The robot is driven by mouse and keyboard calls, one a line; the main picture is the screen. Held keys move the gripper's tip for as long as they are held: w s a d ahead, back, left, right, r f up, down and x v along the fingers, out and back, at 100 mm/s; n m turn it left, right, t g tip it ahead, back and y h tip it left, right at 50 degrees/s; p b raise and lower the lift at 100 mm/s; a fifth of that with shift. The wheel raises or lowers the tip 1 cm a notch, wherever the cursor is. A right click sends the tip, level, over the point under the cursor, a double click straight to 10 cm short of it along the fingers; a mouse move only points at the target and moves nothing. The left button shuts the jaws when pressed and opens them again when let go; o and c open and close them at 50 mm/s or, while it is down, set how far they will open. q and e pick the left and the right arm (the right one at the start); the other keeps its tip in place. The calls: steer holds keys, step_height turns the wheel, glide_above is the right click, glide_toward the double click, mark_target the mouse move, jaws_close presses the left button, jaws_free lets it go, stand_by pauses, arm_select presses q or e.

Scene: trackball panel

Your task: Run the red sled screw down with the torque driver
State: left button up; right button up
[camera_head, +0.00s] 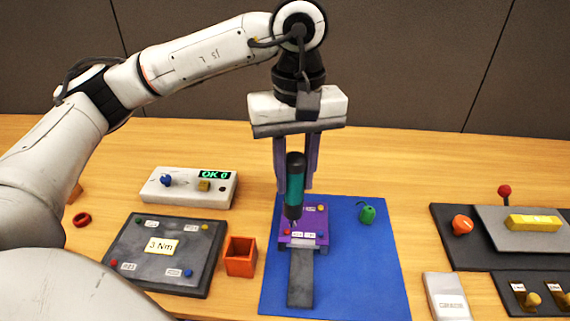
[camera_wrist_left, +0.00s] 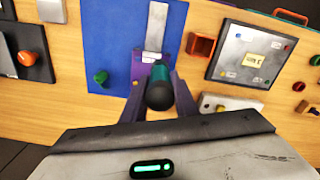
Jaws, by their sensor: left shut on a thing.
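My left gripper (camera_head: 296,183) is shut on the torque driver (camera_head: 295,185), a teal tool with black ends. The driver stands nearly upright over the purple sled (camera_head: 300,240) on the blue mat (camera_head: 370,270). Its tip is near the sled's left part; I cannot tell if it touches a screw. A red screw (camera_head: 287,232) shows at the sled's left, just beside the driver tip. A yellow screw (camera_head: 321,208) is at the sled's far right corner. In the left wrist view the driver (camera_wrist_left: 160,88) is seen end-on between the fingers. My right gripper is not in view.
A dark panel (camera_head: 205,255) marked 3 Nm carries several coloured dots. A white box (camera_head: 222,188) reads OK 0. An orange bin (camera_head: 240,256) stands left of the mat. A green object (camera_head: 367,213) lies on the mat. Dark control panels (camera_head: 480,255) stand at right.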

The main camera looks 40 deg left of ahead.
arm_select(q)
steer(key=r+n, duration=0.1)
steer(key=a+n, duration=0.1)
steer(key=n, duration=0.1)
steer(key=shift+w+a+r+b, duration=0.25)
steer(key=shift+a+r+b, duration=0.05)
steer(key=shift+r+b, duration=0.1)
steer(key=shift+n, duration=0.5)
step_height(320, 180, down, 5)
steer(key=b, duration=0.5)
steer(key=shift+a, duration=0.15)
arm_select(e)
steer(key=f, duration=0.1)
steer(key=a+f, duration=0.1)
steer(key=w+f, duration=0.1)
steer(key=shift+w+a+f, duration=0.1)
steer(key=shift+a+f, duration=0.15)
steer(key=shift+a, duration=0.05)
arm_select(q)
steer(key=shift+s+f+b, duration=0.1)
steer(key=shift+f+b, duration=0.2)
steer(key=shift+f, duration=0.35)
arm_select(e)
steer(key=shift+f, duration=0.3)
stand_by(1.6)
